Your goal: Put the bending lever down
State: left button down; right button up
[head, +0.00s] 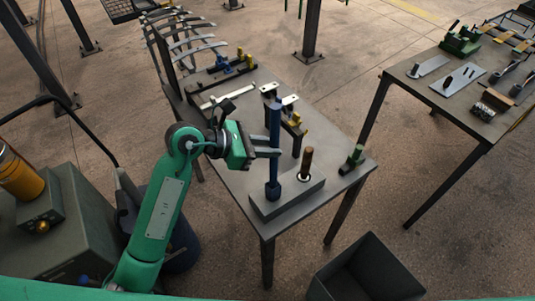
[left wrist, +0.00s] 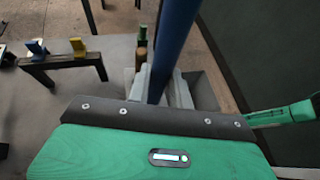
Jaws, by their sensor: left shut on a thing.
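The bending lever (head: 274,140) is a dark blue upright bar on the grey table. Its lower end sits at a grey block (head: 288,198) near the table's front corner; I cannot tell whether it rests in a socket or on top. My left gripper (head: 268,153) reaches in from the left and is shut on the lever around its middle. In the left wrist view the blue lever (left wrist: 176,45) rises between the grey fingers (left wrist: 160,88). My right gripper is not in view.
A brown-topped peg (head: 306,163) stands on the same block, right of the lever. A green clamp-like part (head: 352,159) is at the table's right edge. Curved springs (head: 185,35) hang on a rack at the back left. An open dark bin (head: 368,270) stands on the floor in front.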

aim_at(274, 159)
pick_arm(q)
notch_tip(274, 159, down, 4)
jog(key=shift+f+p, duration=0.1)
jog(key=shift+p, duration=0.3)
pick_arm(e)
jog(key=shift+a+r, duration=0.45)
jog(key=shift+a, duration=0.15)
pick_arm(q)
jog(key=shift+f, duration=0.1)
jog(key=c, duration=1.3)
grip_release()
jog(key=shift+o, duration=0.2)
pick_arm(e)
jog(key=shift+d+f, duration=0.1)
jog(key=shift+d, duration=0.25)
